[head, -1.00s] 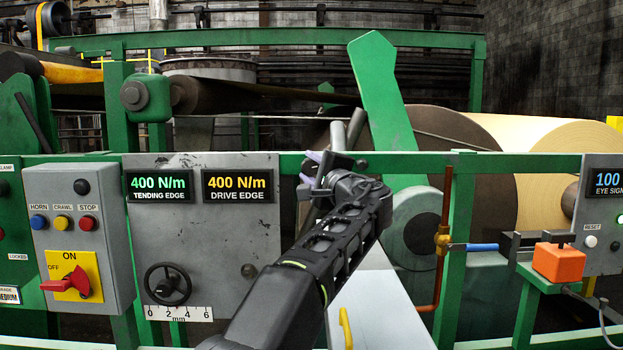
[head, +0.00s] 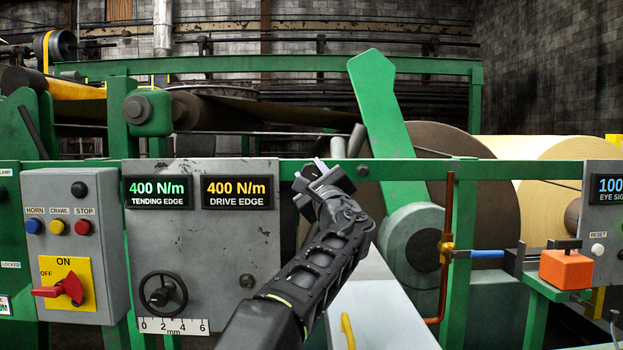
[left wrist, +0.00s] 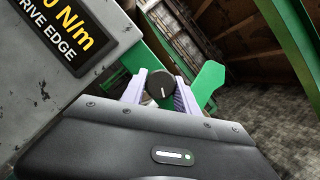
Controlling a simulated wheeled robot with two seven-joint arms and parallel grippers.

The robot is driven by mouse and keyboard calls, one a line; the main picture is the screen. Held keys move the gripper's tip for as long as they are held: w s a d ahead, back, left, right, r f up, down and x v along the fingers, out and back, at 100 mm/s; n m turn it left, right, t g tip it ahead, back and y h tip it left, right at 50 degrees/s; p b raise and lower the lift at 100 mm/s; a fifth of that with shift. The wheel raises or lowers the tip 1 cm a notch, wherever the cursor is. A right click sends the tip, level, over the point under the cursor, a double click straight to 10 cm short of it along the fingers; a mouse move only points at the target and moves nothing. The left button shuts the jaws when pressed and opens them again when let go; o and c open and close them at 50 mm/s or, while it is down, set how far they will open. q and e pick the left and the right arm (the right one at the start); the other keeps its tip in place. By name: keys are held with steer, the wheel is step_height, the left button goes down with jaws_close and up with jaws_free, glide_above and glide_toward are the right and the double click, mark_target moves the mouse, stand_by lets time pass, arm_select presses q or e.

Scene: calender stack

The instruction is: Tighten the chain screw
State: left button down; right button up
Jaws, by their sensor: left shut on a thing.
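My left gripper (head: 320,174) is raised in front of the green rail, right of the grey panel. In the left wrist view its two pale lilac fingers (left wrist: 160,92) are shut on a dark round knob (left wrist: 160,87) with a white line across its face. I take this knob to be the screw; no label or chain shows on it. In the head view the gripper hides the knob. My right gripper is not in view.
The grey panel (head: 230,240) has two 400 N/m displays and a handwheel (head: 163,294) over a mm scale. A green rail (head: 410,169) runs across. A green arm (head: 380,100) and large rolls (head: 545,180) stand behind. An orange block (head: 566,269) is at right.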

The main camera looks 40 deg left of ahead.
arm_select(q)
steer(key=shift+f, duration=0.1)
steer(key=c, duration=0.9)
jaws_free()
steer(key=shift+s+d, duration=0.15)
steer(key=shift+d, duration=0.05)
steer(key=b+v, duration=0.3)
steer(key=v, duration=0.4)
steer(key=shift+s+d, duration=0.1)
